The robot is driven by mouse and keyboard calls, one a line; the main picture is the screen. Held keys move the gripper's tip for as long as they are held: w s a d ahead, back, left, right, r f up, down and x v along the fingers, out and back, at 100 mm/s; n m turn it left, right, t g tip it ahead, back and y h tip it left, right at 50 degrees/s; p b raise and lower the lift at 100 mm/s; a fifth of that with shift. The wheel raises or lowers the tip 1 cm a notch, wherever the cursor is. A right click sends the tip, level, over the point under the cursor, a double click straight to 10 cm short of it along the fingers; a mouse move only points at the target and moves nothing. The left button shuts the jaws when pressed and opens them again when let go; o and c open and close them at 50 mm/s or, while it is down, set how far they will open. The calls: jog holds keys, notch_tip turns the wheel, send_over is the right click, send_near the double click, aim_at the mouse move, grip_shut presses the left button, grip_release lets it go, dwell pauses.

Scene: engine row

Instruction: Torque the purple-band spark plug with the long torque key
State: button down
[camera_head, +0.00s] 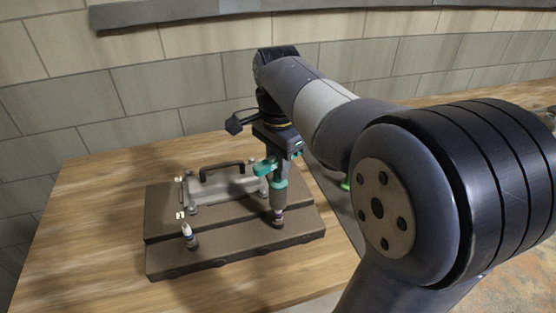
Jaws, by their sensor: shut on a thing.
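My gripper (274,168) points down over the right front of a dark stepped engine block (165,262). It is shut on an upright grey and teal tool, which appears to be the long torque key (278,196). The key's lower end is at the top of a spark plug (278,215) standing in the block's front step. A dark, possibly purple band shows there, but it is too small to be sure. Another spark plug (187,232), with a white top, stands at the front left of the block. Whether the key is fully seated cannot be told.
A light grey cover with a black arched handle (222,167) sits on the block's rear step, with small fittings around it. The wooden bench (95,215) is clear at left. A tiled wall (150,90) stands behind. My arm hides much of the right side.

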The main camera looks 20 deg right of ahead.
aim_at(278, 184)
jog(key=shift+f+b, duration=1.7)
jog(key=shift+f, duration=1.45)
jog(key=shift+s, duration=0.25)
jog(key=shift+w+p, duration=0.25)
jog(key=shift+p, duration=0.15)
